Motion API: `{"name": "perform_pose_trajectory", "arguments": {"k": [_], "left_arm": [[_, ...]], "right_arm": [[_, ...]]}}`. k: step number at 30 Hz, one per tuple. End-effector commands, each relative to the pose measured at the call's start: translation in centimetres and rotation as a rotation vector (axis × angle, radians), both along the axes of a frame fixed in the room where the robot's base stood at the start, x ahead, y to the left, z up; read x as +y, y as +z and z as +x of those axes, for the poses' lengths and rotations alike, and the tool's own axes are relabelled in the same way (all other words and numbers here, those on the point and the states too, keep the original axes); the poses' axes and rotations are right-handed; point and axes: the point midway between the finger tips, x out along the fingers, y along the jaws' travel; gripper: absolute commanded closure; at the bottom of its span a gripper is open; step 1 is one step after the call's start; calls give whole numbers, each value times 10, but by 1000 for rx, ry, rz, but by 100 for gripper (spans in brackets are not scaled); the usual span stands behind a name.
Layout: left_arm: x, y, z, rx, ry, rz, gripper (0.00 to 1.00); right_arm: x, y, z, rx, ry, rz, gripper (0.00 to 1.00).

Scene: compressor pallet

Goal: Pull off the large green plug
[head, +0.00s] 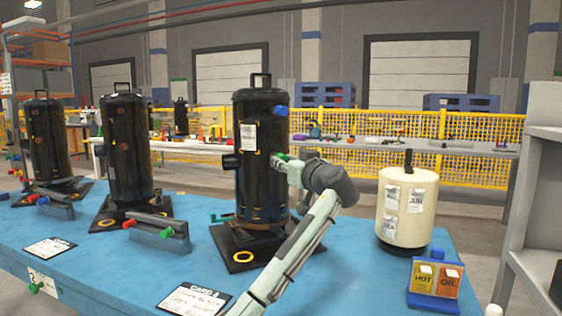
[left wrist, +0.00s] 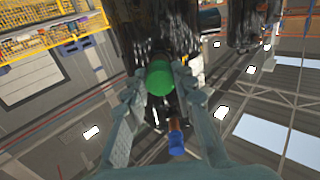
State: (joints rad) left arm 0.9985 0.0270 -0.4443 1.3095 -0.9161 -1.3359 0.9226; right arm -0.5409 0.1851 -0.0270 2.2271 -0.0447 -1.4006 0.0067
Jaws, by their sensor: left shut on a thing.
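The large green plug (head: 281,157) shows at the right side of the nearest black compressor (head: 262,185), partly hidden by my left gripper (head: 287,165). In the left wrist view the green plug (left wrist: 160,77) sits between the two fingers of my left gripper (left wrist: 160,84), which are shut on it. The plug is against or very close to the compressor's dark wall; I cannot tell whether it is still seated. A blue plug (head: 282,110) sits higher on the same compressor and also shows in the left wrist view (left wrist: 177,143). My right gripper is not in view.
Two more black compressors (head: 126,150) (head: 47,140) stand left on the blue table (head: 130,280). A cream tank (head: 405,232) and a box marked HOT and OIL (head: 448,303) stand right. A grey rack (head: 168,236) holds small plugs. A grey shelf (head: 545,190) borders the right.

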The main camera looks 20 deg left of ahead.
Motion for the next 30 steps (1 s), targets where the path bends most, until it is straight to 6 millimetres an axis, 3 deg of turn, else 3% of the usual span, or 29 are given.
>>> {"name": "perform_pose_trajectory", "arguments": {"k": [30], "left_arm": [[-27,0,-27,-1,-2,1,100]], "right_arm": [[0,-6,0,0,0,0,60]]}}
